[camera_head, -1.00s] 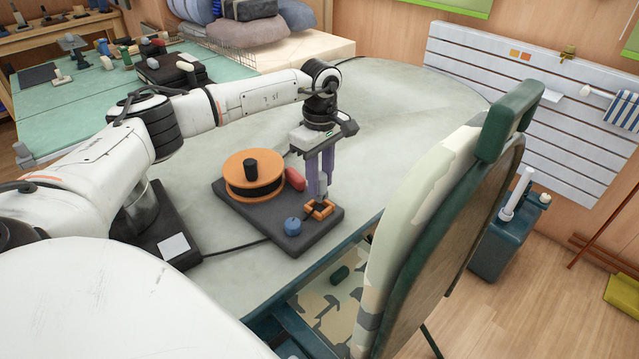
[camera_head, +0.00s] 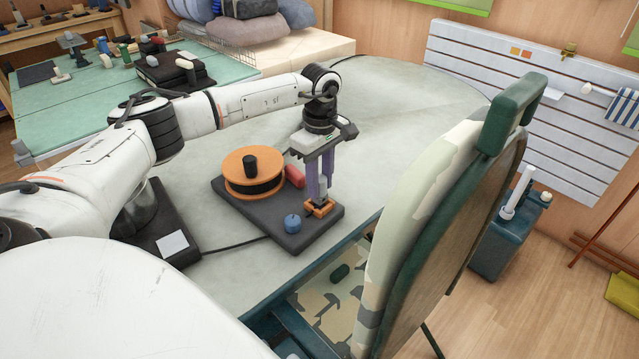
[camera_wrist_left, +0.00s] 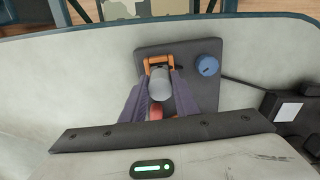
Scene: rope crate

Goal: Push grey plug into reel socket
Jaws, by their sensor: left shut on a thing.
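The reel (camera_head: 253,187) has orange flanges and a black hub, and lies on a dark board (camera_head: 265,229) on the table. An orange socket frame (camera_head: 320,208) sits near the board's right corner; it also shows in the left wrist view (camera_wrist_left: 149,63). My left gripper (camera_head: 319,199) points down over the socket, shut on the grey plug (camera_wrist_left: 160,84). The plug is between the purple fingers, its lower end at the orange frame. I cannot tell how deep it sits. My right gripper is not in view.
A blue knob (camera_head: 292,223) and a red part (camera_head: 295,176) are on the board close to the gripper. A black cable (camera_head: 232,246) runs left from the board. A camouflage chair (camera_head: 425,200) stands close at the right. The table's back right is clear.

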